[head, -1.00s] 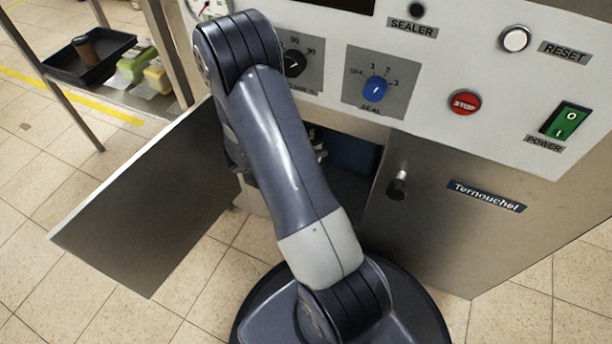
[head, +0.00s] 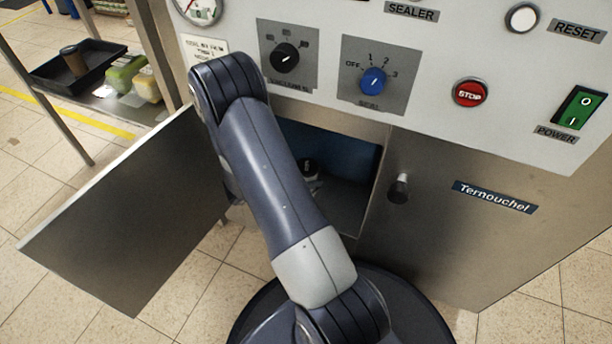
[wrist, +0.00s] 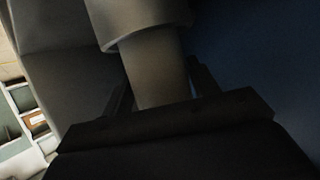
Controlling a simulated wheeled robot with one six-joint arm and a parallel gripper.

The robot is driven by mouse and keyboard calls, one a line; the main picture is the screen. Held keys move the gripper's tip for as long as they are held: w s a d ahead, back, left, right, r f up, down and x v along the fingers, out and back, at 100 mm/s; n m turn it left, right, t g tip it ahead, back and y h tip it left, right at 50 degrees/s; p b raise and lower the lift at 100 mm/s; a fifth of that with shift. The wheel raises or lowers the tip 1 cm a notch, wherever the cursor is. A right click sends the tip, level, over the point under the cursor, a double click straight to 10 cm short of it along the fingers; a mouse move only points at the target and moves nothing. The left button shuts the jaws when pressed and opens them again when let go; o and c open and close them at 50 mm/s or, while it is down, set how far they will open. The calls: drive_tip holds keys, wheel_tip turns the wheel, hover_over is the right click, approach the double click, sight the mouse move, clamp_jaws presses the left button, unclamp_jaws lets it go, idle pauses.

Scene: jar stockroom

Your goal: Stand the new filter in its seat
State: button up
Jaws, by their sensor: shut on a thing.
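My gripper (wrist: 163,84) is shut on a grey-brown cylindrical piece, taken as the new filter (wrist: 160,65), in the wrist view. Its narrower neck is between the fingers, and a wider part (wrist: 137,18) lies beyond them. The open compartment (head: 343,205) of the machine shows behind my arm in the head view, with a blue inner wall (head: 350,158). A small dark round part with a pale rim (head: 308,168) shows inside; I cannot tell what it is. My arm hides my gripper in the head view. The seat cannot be made out.
The compartment's steel door (head: 125,215) stands open to the left. A closed panel with a black knob (head: 398,188) is at the right. Above are the seal dial (head: 373,81) and stop button (head: 470,93). A shelf with a black tray (head: 80,65) stands at the far left.

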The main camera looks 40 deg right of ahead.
drive_tip(key=shift+f, duration=0.2)
drive_tip(key=o, duration=1.1)
drive_tip(key=shift+r, duration=0.1)
drive_tip(key=shift+a+r, duration=0.1)
drive_tip(key=shift+r, duration=0.15)
drive_tip(key=shift+p+v, duration=1.75)
drive_tip(key=shift+v, duration=1.9)
drive_tip(key=shift+f, duration=0.1)
